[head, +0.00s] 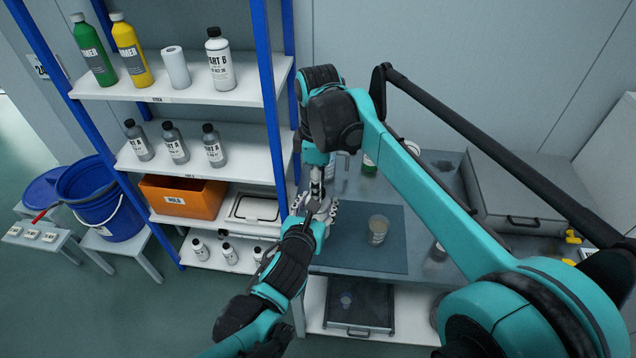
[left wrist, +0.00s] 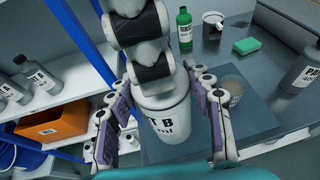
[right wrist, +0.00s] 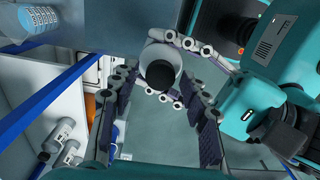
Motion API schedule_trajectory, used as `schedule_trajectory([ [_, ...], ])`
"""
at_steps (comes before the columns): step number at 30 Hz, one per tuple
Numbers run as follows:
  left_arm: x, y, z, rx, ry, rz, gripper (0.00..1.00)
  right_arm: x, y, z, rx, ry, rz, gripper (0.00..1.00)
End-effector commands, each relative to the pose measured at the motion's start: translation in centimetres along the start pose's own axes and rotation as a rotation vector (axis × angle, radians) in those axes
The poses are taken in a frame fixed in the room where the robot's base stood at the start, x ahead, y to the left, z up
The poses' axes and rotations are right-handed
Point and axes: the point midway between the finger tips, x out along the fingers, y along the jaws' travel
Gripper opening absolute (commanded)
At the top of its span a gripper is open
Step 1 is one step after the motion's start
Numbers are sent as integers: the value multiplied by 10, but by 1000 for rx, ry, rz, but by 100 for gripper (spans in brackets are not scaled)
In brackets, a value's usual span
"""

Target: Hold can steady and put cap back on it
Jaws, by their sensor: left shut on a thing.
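A white can labelled PART B (left wrist: 168,118) stands upright between the purple-padded fingers of my left gripper (left wrist: 165,125), which is shut on it. In the right wrist view the can (right wrist: 160,48) shows from above, with a round black cap or opening (right wrist: 160,75) at its top; I cannot tell which. My right gripper (right wrist: 160,85) is above the can, its fingers spread on either side of the black round, with gaps visible. In the head view my right gripper (head: 318,192) points down just above my left gripper (head: 320,212); the can is mostly hidden there.
A clear cup (head: 378,230) stands on the dark mat (head: 365,255) to the right. Shelves (head: 200,92) with bottles stand left, above an orange bin (head: 182,198).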

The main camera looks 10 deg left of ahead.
Motion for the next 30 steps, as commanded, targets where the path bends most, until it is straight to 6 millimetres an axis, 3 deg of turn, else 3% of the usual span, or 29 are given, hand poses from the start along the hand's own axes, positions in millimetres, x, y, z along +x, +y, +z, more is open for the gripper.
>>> schedule_trajectory([
  [1, 0, 0, 0, 0, -1, 0, 0, 0, 0, 0, 0, 0, 0, 32],
  [5, 0, 0, 0, 0, -1, -1, 0, 0, 0, 0, 0, 0, 0, 0],
  [14, 0, 0, 0, 0, -1, -1, 0, 0, 0, 0, 69, 0, 1, 0],
  [17, 0, 0, 0, 0, -1, -1, 0, 0, 0, 0, 240, 0, 1, 0],
  [30, 0, 0, 0, 0, -1, -1, 0, 1, 1, 0, 1317, 1, 1, 0],
])
